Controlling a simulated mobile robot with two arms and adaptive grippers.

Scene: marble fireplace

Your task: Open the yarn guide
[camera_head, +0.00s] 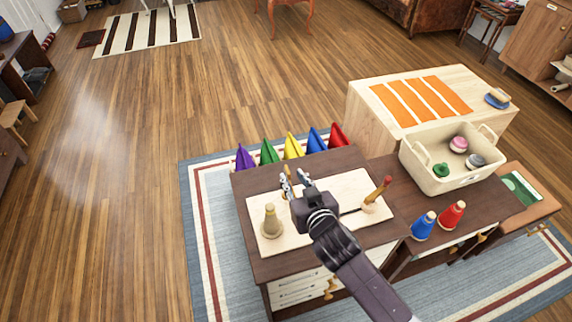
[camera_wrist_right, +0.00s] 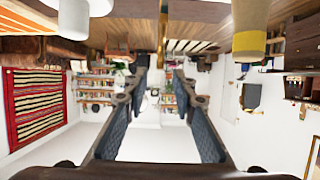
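A pale board (camera_head: 335,183) lies on the dark brown table. A tan cone (camera_head: 270,220) stands upright near its left end. A wooden post with a red-orange tip (camera_head: 377,194) stands tilted near its right end. I cannot tell for sure which part is the yarn guide; my right gripper hides the middle of the board. My right gripper (camera_head: 297,180) is over the board between cone and post, fingers apart and empty. In the right wrist view its open fingers (camera_wrist_right: 158,88) have nothing between them. My left gripper is not in view.
Several coloured cones (camera_head: 293,147) line the table's far edge. A cream bin (camera_head: 430,178) with yarn balls, a blue spool (camera_head: 423,226) and a red spool (camera_head: 451,215) stand to the right. Behind is a wooden block with orange strips (camera_head: 357,112). The floor at left is clear.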

